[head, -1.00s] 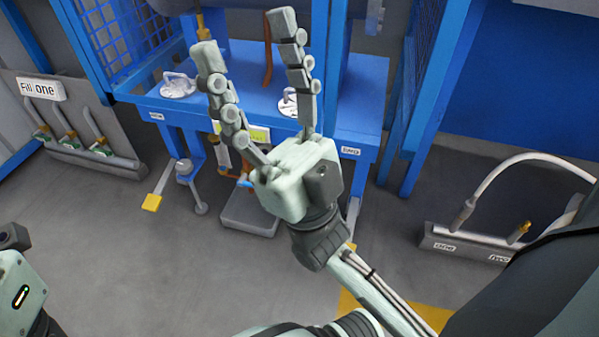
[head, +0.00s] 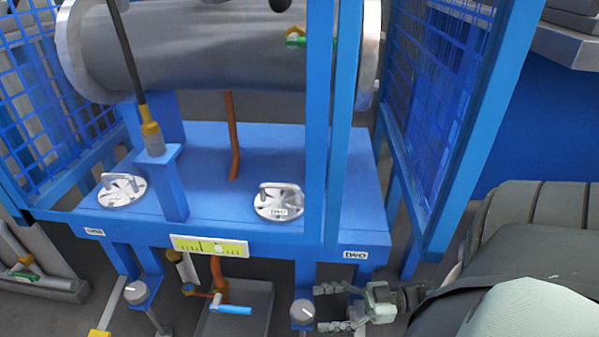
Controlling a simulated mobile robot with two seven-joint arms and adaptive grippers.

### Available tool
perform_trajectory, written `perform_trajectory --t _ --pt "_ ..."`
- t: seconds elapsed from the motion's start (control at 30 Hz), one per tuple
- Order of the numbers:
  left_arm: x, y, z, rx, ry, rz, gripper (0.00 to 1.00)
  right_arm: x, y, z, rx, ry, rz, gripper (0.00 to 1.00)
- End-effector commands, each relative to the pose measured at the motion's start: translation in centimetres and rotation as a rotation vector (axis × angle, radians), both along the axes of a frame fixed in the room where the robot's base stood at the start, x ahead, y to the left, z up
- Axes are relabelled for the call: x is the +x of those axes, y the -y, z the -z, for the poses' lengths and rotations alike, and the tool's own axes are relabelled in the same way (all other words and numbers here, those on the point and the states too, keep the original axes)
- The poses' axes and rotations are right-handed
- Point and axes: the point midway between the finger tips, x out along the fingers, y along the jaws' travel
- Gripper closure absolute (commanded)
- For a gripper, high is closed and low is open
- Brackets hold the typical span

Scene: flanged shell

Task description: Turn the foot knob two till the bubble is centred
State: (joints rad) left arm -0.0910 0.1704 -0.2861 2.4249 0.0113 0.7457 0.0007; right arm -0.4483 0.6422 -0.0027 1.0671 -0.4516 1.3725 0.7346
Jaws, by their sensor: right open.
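Foot knob two (head: 302,312) is a grey round knob with a white line on its top, below the frame's right corner by the label "two" (head: 355,255). My right gripper (head: 320,308) comes in from the right at the bottom. Its two fingers are spread apart and empty, tips just right of the knob; I cannot tell if they touch it. The yellow-green level (head: 185,243) is on the blue table's front edge. Its pale bubble (head: 219,249) sits right of the dark line near the middle. My left gripper is out of view.
Another foot knob (head: 136,292) stands at the left. A blue-handled valve (head: 231,309) and a grey tray (head: 262,297) lie between the knobs. The blue table (head: 280,150) carries two white discs under a grey shell (head: 200,55). A mesh panel (head: 430,110) stands right.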

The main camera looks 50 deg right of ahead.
Motion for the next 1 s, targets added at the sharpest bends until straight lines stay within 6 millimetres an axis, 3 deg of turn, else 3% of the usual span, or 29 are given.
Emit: perform_trajectory --t 0.3,0.67,1.0 --pt "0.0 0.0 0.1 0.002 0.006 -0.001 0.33 3.1 -3.5 0.0 0.000 0.004 -0.001 0.33" --pt "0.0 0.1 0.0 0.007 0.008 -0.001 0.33 3.5 -4.0 0.0 -0.001 0.002 0.001 0.33" --pt "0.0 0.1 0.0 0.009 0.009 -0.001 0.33 3.5 -4.0 0.0 -0.001 0.002 0.001 0.74"
